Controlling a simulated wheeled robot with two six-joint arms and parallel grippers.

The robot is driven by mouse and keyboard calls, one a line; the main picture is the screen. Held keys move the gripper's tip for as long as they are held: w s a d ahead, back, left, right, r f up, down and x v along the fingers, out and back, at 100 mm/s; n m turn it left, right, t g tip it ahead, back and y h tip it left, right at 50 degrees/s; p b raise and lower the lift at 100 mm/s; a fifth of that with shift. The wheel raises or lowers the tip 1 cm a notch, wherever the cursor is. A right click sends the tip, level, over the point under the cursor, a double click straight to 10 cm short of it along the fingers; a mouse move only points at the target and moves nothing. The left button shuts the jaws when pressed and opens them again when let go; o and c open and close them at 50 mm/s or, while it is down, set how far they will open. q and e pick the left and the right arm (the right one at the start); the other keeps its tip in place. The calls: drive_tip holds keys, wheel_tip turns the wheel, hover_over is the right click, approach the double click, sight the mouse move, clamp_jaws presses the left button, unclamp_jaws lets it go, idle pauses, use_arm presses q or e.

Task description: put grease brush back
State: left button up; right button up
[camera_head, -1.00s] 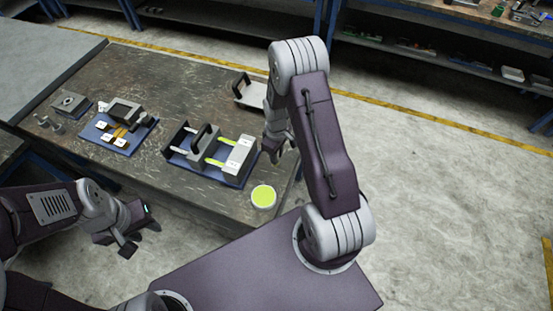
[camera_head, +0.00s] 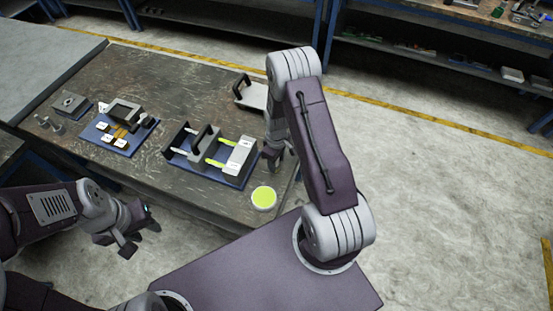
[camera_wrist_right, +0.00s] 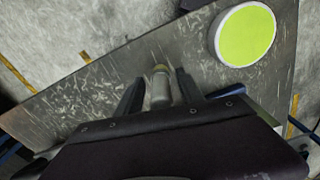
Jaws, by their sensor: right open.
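A short grey cylinder with a yellowish tip (camera_wrist_right: 160,85), which looks like the grease brush, shows between the fingers of my right gripper (camera_wrist_right: 158,88) in the right wrist view. The right gripper is open, with a finger on each side of the cylinder. I cannot tell whether they touch it. In the head view my right gripper (camera_head: 273,160) is low by the table's right end, and the brush cannot be made out there. A round white pot of yellow-green grease (camera_head: 263,197) stands nearby; it also shows in the right wrist view (camera_wrist_right: 245,35). My left gripper (camera_head: 138,236) is open and empty in front of the table.
A blue tray (camera_head: 232,180) with grey blocks, a dark handle and yellow-green strips lies left of the right gripper. Another blue tray (camera_head: 95,135) with small parts lies further left. A grey handled piece (camera_head: 252,94) is behind the right arm. The table (camera_head: 190,85) is clear at the back middle.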

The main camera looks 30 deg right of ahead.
wheel_tip(320, 180, up, 12)
drive_tip(key=shift+r+b, duration=0.25)
drive_tip(key=shift+b, duration=0.5)
drive_tip(key=s+a+r+m, duration=0.2)
drive_tip(key=s+a+m, duration=0.1)
drive_tip(key=s, duration=0.3)
drive_tip(key=s+a+r+m+t+b, duration=0.1)
drive_tip(key=s+a+r+m, duration=0.1)
drive_tip(key=s, duration=0.4)
drive_tip(key=a+m, duration=0.1)
drive_tip(key=a, duration=0.1)
drive_tip(key=shift+s+a+r, duration=0.15)
drive_tip(key=shift+s+a, duration=0.1)
drive_tip(key=shift+a, duration=0.15)
